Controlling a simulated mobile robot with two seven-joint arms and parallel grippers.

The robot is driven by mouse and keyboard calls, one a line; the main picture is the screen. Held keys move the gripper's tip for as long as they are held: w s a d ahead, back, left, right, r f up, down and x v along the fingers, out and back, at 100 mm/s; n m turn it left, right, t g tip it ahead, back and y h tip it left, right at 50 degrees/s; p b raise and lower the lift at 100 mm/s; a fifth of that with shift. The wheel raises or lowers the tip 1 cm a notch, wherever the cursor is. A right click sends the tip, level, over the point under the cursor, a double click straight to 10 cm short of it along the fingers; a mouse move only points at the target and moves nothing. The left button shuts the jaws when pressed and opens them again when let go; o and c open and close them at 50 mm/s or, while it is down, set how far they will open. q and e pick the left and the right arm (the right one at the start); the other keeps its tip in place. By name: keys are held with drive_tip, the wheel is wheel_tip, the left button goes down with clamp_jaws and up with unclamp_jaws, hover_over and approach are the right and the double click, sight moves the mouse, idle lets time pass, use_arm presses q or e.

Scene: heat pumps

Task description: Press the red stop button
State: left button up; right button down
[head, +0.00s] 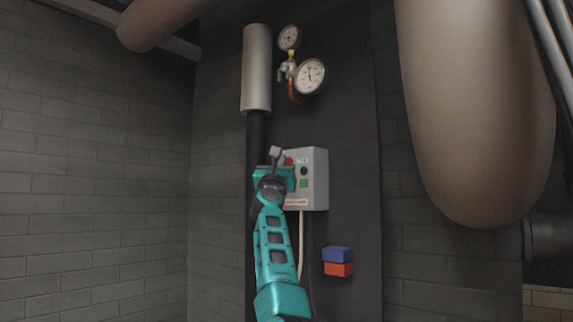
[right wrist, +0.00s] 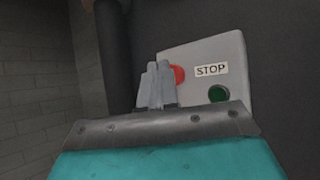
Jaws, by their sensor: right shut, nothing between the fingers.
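The red stop button (right wrist: 178,74) is a round button on the front of a light grey control box (right wrist: 226,52), beside a white label reading STOP (right wrist: 211,70). In the right wrist view my right gripper (right wrist: 158,68) is shut and empty, its fingertips overlapping the left side of the button. I cannot tell whether they touch it. In the head view the control box (head: 320,178) is on a dark panel, and the red button (head: 289,161) shows only in part beside my right gripper (head: 276,152). My left gripper is not in view.
Green buttons (head: 304,183) sit on the box near the red one. A dark vertical pipe (head: 256,135) stands just left of the box. Pressure gauges (head: 309,76) are above it. Blue (head: 337,254) and orange (head: 338,269) blocks are below. A large rounded tan pipe (head: 470,110) hangs at the right.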

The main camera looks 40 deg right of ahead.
drive_tip(key=shift+a, duration=0.45)
drive_tip(key=a+b, duration=0.2)
drive_tip(key=a, duration=0.1)
drive_tip(key=a+b, duration=0.1)
drive_tip(key=a, duration=0.1)
drive_tip(key=shift+s, duration=0.3)
idle(0.8)
